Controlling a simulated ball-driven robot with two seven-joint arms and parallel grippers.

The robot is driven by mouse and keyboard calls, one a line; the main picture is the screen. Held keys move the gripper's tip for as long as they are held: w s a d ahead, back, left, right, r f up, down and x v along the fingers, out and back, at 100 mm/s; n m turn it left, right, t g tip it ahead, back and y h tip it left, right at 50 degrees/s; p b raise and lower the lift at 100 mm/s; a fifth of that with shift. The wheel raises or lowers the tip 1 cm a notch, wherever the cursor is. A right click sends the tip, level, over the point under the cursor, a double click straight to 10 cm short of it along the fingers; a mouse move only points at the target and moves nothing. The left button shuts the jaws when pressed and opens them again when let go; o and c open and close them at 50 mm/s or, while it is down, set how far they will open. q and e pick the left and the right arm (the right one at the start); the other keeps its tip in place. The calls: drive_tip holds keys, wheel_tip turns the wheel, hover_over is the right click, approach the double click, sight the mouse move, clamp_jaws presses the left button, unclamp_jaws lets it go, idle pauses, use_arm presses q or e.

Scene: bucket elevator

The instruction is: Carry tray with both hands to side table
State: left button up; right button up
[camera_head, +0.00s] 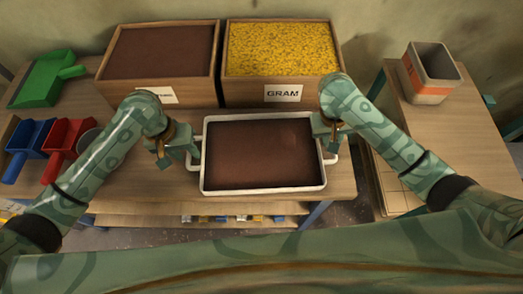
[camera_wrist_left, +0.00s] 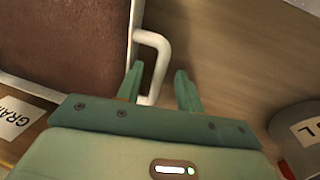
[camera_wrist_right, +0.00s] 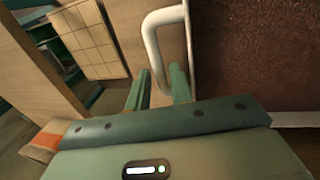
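A white-rimmed tray (camera_head: 322,183) filled with brown material lies at the front of the wooden workbench. My left gripper (camera_head: 186,158) is at the tray's left handle. In the left wrist view the white handle (camera_wrist_left: 163,48) runs between the two spread fingers (camera_wrist_left: 160,88), with a gap showing beside it. My right gripper (camera_head: 325,138) is at the right handle (camera_head: 334,158). In the right wrist view the handle (camera_wrist_right: 150,38) reaches between the spread fingers (camera_wrist_right: 159,88). The side table (camera_head: 462,142) stands to the right.
Two wooden bins stand behind the tray, one brown-filled (camera_head: 160,55), one yellow-filled and labelled GRAM (camera_head: 280,50). Green (camera_head: 42,80), blue (camera_head: 25,140) and red (camera_head: 66,138) scoops lie at left. A grey container with an orange band (camera_head: 430,72) stands on the side table's far part; its middle is clear.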

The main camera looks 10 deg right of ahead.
use_arm(q)
drive_tip(key=shift+d+f, duration=0.1)
drive_tip(key=shift+f, duration=0.3)
use_arm(e)
drive_tip(key=shift+d+f, duration=0.1)
drive_tip(key=shift+f, duration=0.3)
use_arm(q)
drive_tip(key=c, duration=0.4)
use_arm(e)
drive_tip(key=c, duration=0.4)
use_arm(q)
clamp_jaws()
use_arm(e)
clamp_jaws()
use_arm(q)
drive_tip(key=shift+r, duration=0.15)
use_arm(e)
drive_tip(key=shift+r, duration=0.15)
